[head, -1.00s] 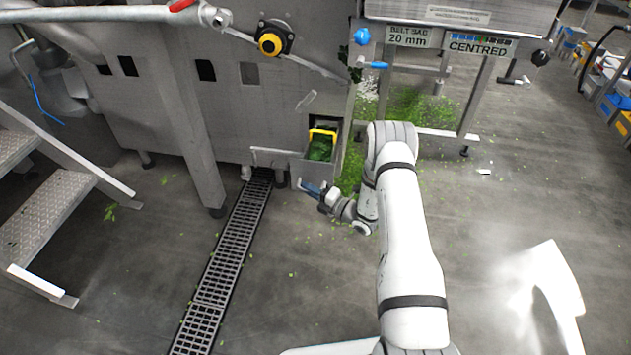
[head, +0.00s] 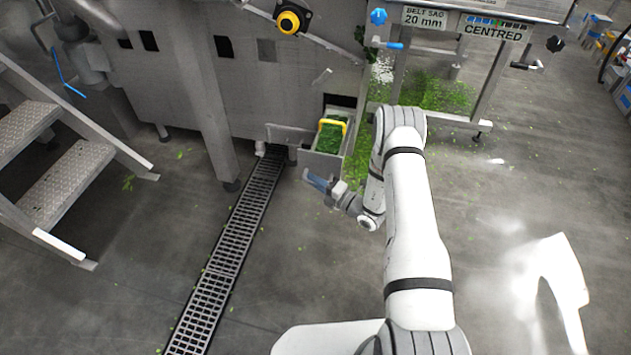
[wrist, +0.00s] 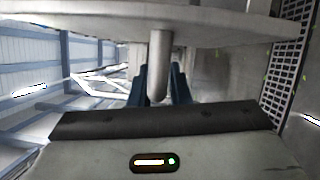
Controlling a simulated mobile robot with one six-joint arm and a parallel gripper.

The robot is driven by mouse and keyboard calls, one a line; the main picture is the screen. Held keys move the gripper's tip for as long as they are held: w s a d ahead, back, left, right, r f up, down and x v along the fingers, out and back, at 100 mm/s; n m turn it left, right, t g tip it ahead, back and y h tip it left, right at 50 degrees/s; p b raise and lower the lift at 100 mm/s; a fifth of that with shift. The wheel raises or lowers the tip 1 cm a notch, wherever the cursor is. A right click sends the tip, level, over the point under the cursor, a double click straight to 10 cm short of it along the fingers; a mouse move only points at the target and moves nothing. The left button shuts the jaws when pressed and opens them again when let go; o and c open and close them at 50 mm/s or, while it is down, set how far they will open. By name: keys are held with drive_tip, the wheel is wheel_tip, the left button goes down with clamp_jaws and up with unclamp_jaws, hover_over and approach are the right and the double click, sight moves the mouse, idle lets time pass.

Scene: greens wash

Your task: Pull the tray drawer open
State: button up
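The tray drawer (head: 319,164) is a grey metal box low in the machine's side, standing partly out of its opening. Inside it is a green tray (head: 331,135) with a yellow handle (head: 333,122) and green leaves. My gripper (head: 314,181) is low in front of the drawer's front face. In the wrist view my two dark blue fingers (wrist: 162,86) stand on either side of a round metal handle post (wrist: 160,60) and look closed against it. The post joins a wide grey metal piece (wrist: 130,32) above.
A floor drain grate (head: 232,245) runs left of the drawer. Metal steps (head: 65,185) stand at the left. A machine leg (head: 215,140) is near the drain. Leaves lie under the belt stand (head: 430,92) at the right. The floor in front is mostly clear.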

drive_tip(key=o, duration=0.3)
drive_tip(key=shift+o, duration=0.2)
drive_tip(key=p+v, duration=0.1)
drive_tip(key=v, duration=0.6)
drive_tip(key=shift+s+d+p, duration=0.25)
drive_tip(key=shift+p, duration=0.15)
